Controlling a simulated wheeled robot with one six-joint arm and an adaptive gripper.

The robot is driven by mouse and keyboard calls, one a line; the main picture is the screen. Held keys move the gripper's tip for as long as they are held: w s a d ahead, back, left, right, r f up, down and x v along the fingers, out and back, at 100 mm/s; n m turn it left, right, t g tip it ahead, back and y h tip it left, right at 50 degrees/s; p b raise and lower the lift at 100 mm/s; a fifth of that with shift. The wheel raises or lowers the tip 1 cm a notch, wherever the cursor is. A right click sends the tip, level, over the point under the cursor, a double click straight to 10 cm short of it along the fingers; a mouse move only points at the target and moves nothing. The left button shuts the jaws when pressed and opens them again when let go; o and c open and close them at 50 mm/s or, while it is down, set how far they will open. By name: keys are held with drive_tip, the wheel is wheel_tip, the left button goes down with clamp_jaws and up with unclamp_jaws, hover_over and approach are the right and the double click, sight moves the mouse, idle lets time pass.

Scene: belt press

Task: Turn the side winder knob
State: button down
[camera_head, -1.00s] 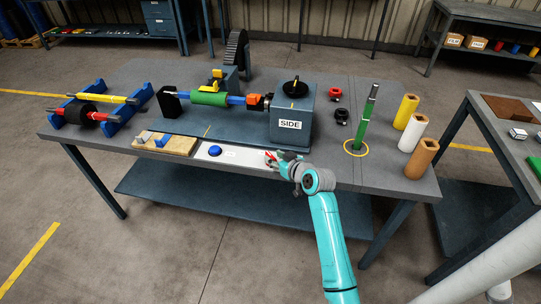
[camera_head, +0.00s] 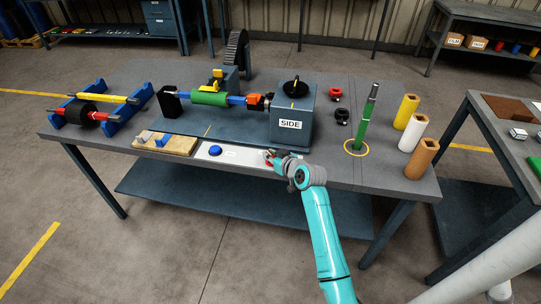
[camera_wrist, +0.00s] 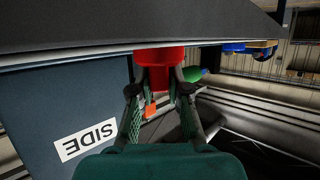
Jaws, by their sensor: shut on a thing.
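A red knob (camera_wrist: 158,66) sits between the fingertips of my gripper (camera_wrist: 160,88) in the wrist view, and the fingers are shut on its sides. In the head view my gripper (camera_head: 272,157) is at the right end of a pale control strip (camera_head: 236,155) along the table's front edge, and it mostly hides the red knob there. A blue-grey box with a SIDE label (camera_head: 290,124) stands just behind. On its top is a black dial (camera_head: 295,87) with a yellow pointer. The SIDE label (camera_wrist: 90,139) shows upside down in the wrist view.
A blue button (camera_head: 215,150) is on the strip, left of my gripper. A green roll (camera_head: 209,98) lies on a shaft behind it. A green post (camera_head: 364,128) in a yellow ring and upright yellow, white and brown rolls stand at the right.

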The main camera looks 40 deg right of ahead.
drive_tip(key=shift+m+h, duration=0.4)
drive_tip(key=shift+h, duration=0.1)
drive_tip(key=m+g+h, duration=0.1)
drive_tip(key=m+h, duration=0.2)
drive_tip(key=h, duration=0.1)
drive_tip(key=shift+m+g, duration=0.3)
drive_tip(key=m+g+h, duration=0.3)
drive_tip(key=m+h, duration=0.1)
drive_tip(key=shift+d+m+g, duration=0.1)
drive_tip(key=shift+m+g, duration=0.2)
drive_tip(key=m+g+h, duration=0.1)
drive_tip(key=m+g, duration=0.1)
drive_tip(key=m+g+h, duration=0.1)
drive_tip(key=m+g, duration=0.2)
drive_tip(key=shift+s+d+g+h, duration=0.1)
drive_tip(key=shift+s+g+h, duration=0.05)
drive_tip(key=shift+g+h, duration=0.2)
drive_tip(key=shift+s+m+g, duration=0.15)
drive_tip(key=shift+m+g, duration=1.75)
drive_tip(key=shift+g, duration=0.15)
drive_tip(key=shift+f, duration=0.1)
drive_tip(key=c, duration=1.1)
unclamp_jaws()
drive_tip(key=shift+c, duration=0.2)
